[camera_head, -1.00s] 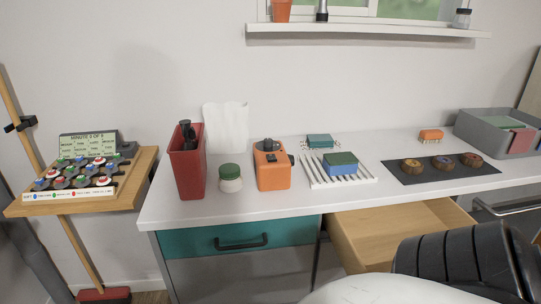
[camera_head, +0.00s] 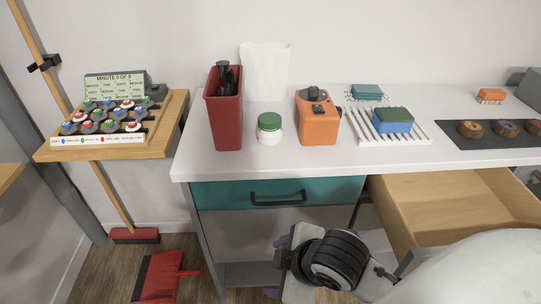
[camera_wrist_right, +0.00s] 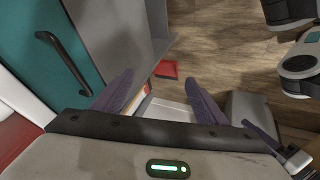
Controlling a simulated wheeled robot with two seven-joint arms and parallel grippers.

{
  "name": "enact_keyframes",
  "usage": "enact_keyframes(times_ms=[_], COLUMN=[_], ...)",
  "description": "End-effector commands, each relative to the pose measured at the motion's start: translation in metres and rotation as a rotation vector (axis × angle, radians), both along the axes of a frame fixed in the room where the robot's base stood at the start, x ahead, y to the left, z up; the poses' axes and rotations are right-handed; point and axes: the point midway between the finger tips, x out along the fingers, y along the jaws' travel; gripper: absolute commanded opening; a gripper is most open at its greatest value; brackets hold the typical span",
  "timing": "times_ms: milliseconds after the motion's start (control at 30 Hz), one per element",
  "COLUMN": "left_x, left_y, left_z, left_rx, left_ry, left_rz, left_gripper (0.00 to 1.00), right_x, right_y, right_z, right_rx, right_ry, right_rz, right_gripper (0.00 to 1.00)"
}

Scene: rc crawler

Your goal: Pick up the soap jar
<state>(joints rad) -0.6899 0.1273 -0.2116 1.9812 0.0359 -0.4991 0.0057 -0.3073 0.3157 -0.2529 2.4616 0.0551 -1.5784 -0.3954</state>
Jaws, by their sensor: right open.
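The soap jar appears to be the small white jar with a green lid (camera_head: 269,128). It stands upright on the white counter (camera_head: 230,168), between a red bin (camera_head: 226,122) and an orange device (camera_head: 318,125). My right gripper (camera_head: 275,267) is low in front of the cabinet, below the counter top and well apart from the jar. In the right wrist view, its two purple fingers (camera_wrist_right: 160,80) are spread with nothing held between them. The jar does not show in that view. My left gripper is not in view.
A teal drawer (camera_head: 225,192) with a dark handle is closed under the counter. An open wooden drawer (camera_head: 450,200) sticks out at right. A slatted rack with a green-and-blue sponge (camera_head: 393,121) lies right of the orange device. The counter in front of the jar is clear.

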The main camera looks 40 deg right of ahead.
Motion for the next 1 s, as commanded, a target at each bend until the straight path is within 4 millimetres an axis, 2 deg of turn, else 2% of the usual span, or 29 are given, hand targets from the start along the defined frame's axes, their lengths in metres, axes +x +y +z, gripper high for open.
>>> enact_keyframes(times_ms=[33, 167, 300, 400, 600, 700, 767, 1000], left_x=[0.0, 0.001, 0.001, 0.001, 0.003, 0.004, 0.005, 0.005], left_y=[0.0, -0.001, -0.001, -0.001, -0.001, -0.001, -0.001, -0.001], left_z=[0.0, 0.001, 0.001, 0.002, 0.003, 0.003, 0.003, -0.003], left_rx=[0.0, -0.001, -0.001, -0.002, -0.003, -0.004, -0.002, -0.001], left_ry=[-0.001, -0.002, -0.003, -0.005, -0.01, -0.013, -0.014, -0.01], left_rz=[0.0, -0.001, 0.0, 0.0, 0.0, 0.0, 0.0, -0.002], left_gripper=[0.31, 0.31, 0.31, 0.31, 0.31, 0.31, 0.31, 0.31], right_x=[0.019, 0.061, 0.103, 0.122, 0.142, 0.146, 0.148, 0.176], right_y=[-0.002, -0.008, -0.029, -0.049, -0.089, -0.103, -0.108, -0.12], right_z=[0.019, 0.064, 0.118, 0.152, 0.206, 0.222, 0.225, 0.21], right_rx=[-0.097, -0.394, -0.815, -1.092, -1.488, -1.596, -1.628, -1.646], right_ry=[-0.054, -0.167, -0.235, -0.217, -0.1, -0.041, -0.02, -0.005], right_rz=[0.133, 0.495, 0.869, 1.062, 1.293, 1.351, 1.369, 1.385], right_gripper=[0.67, 0.67, 0.67, 0.67, 0.67, 0.67, 0.67, 0.67])
